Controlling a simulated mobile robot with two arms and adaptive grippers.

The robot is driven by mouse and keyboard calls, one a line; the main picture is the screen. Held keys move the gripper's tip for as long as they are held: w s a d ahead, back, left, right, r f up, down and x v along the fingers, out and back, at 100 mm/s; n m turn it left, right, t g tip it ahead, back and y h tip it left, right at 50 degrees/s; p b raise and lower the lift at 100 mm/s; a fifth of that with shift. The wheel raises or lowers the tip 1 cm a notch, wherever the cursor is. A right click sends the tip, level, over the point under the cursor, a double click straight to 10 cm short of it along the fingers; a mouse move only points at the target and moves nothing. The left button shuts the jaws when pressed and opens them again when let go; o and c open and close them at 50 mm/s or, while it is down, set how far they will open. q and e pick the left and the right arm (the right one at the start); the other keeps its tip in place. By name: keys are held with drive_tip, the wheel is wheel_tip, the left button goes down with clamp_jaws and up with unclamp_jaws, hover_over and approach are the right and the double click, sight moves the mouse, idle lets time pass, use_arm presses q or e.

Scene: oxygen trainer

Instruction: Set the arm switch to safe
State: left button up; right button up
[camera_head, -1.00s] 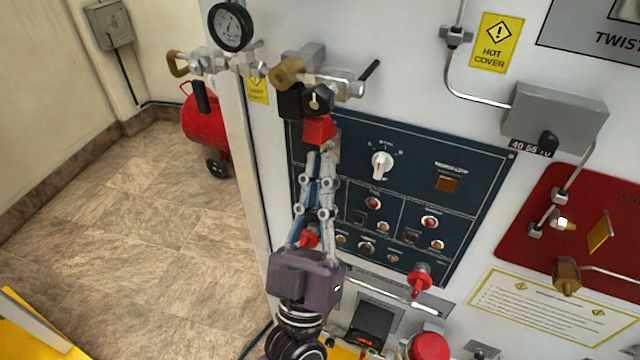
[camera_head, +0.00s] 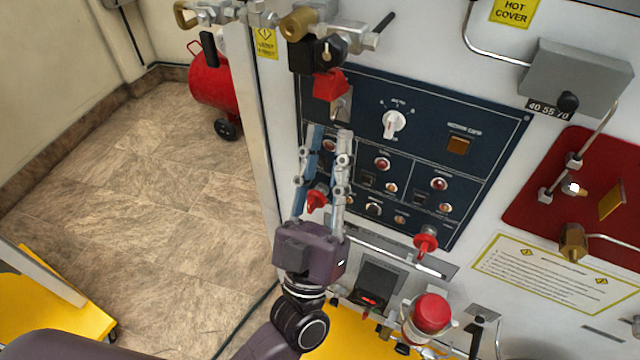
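A switch with a red guard (camera_head: 330,85) sits at the upper left of the dark blue control panel (camera_head: 470,110). The guard appears lifted, and a silver part that looks like the switch lever (camera_head: 340,108) shows below it. I cannot read the switch's label or tell its setting. My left gripper (camera_head: 329,133) points up at the panel from below, just under the switch. The fingers cover part of the panel's left side. My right gripper is not in view.
A white rotary knob (camera_head: 394,124) and an amber square button (camera_head: 458,145) are right of the switch. Black and brass valve fittings (camera_head: 328,50) project just above it. Red handles (camera_head: 426,243) and a red mushroom button (camera_head: 432,309) stick out below.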

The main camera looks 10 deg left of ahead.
use_arm(q)
drive_tip(key=v, duration=0.9)
drive_tip(key=shift+s+f, duration=0.2)
drive_tip(key=shift+f, duration=0.1)
drive_tip(key=shift+s, duration=0.1)
